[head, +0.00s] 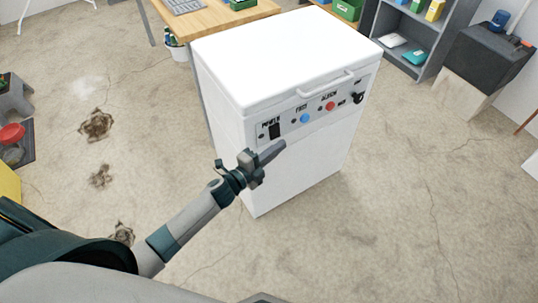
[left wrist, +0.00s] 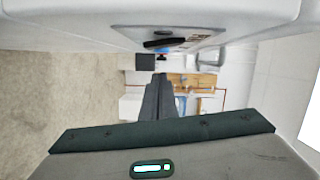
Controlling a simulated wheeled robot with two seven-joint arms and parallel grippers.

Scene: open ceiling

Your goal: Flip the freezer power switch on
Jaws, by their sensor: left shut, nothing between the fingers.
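The white chest freezer (head: 230,120) stands upright on the floor, its lid closed. Its front panel carries a black power switch (head: 274,130) at the left, a blue button (head: 304,118), a red button (head: 330,106) and a black knob (head: 358,98). My left gripper (head: 278,148) is shut and empty, its fingertips just below the power switch in the head view. In the left wrist view the left gripper's fingers (left wrist: 158,95) are together, close to the panel, where the dark switch (left wrist: 160,43) shows edge-on. I cannot tell whether the fingers touch it. My right gripper is not in view.
A wooden table (head: 215,22) stands behind the freezer. A grey shelf (head: 418,65) and a dark box on a pale stand (head: 485,58) are at the right. A grey stool (head: 15,97) is at the far left. The cracked floor around the freezer is mostly clear.

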